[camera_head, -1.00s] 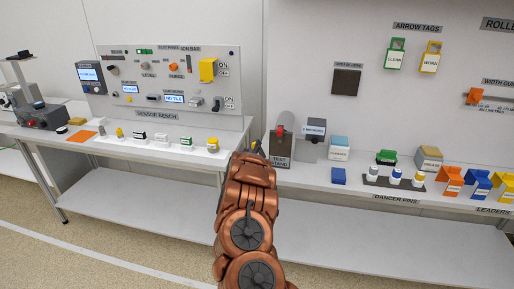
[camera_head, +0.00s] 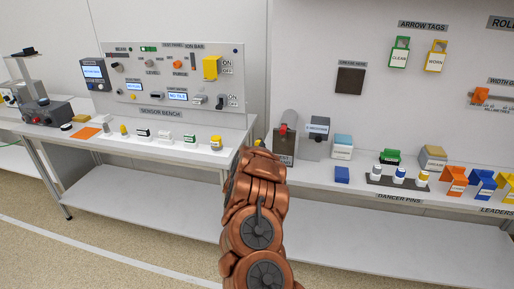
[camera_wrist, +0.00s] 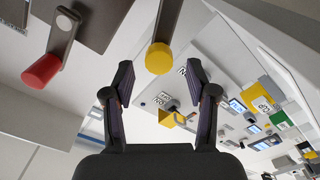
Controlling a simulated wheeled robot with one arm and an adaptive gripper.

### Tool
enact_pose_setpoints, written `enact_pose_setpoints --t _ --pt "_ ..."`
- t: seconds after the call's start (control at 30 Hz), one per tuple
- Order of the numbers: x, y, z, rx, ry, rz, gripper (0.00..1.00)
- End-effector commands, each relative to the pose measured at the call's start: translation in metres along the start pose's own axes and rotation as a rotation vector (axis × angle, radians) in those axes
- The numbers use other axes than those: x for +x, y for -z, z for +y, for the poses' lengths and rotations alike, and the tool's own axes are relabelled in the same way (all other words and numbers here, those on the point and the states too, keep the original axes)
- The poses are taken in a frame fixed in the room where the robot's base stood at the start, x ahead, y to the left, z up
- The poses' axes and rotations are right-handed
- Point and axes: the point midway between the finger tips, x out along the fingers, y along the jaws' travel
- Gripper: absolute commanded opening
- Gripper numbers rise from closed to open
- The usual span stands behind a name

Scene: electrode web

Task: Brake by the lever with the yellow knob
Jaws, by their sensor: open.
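In the wrist view, the yellow knob (camera_wrist: 159,58) sits at the end of a grey lever arm (camera_wrist: 168,20) that comes down from the top edge. My gripper (camera_wrist: 160,74) is open and empty. The knob appears between its two fingertips, near their tips, with clear gaps on both sides. I cannot tell how far beyond the tips it lies. In the head view my own arm hides most of the gripper, and a small yellow spot (camera_head: 257,142) shows just above the arm's end.
A second lever with a red knob (camera_wrist: 42,70) stands left of the yellow one in the wrist view. The test stand (camera_head: 284,146) is just right of my arm. The sensor bench (camera_head: 165,85) is to the left. Dancer pins (camera_head: 399,174) stand on the right bench.

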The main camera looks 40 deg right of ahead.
Motion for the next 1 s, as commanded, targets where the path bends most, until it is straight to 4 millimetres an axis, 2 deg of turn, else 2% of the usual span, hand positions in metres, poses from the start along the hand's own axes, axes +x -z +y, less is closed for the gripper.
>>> enact_pose_setpoints --t 0.7,1.0 --pt "-0.076 0.001 -0.001 0.000 0.004 0.001 0.57" --pt "-0.086 0.001 0.000 0.000 0.000 0.002 0.57"
